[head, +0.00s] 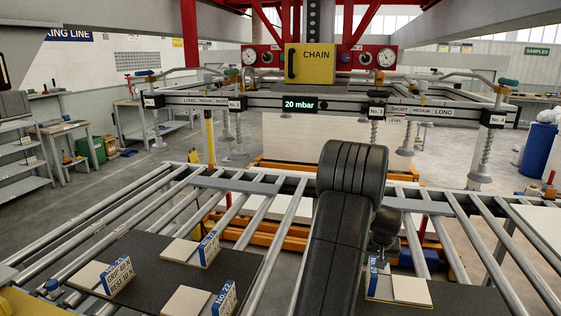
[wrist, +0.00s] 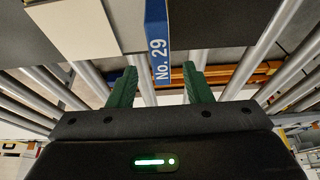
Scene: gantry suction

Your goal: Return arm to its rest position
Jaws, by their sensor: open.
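My arm, dark and thick, reaches forward over the roller conveyor (head: 270,215) in the middle of the head view. My gripper (wrist: 160,88) shows in the wrist view with two green fingers spread apart. A blue sign marked No. 29 (wrist: 158,45) shows between and beyond the fingers; I cannot tell whether they touch it. A cream plate (wrist: 75,25) lies to the left of that sign. In the head view the arm hides most of the gripper. A blue-edged sign (head: 373,278) stands beside a cream plate (head: 411,290) on a dark board, right of my arm.
Another dark board (head: 150,262) on the left holds several cream plates and blue signs. A suction frame with a 20 mbar display (head: 299,104) and hanging cups (head: 478,175) spans above the conveyor's far side. A yellow CHAIN box (head: 310,64) sits above it. Benches (head: 62,140) stand left.

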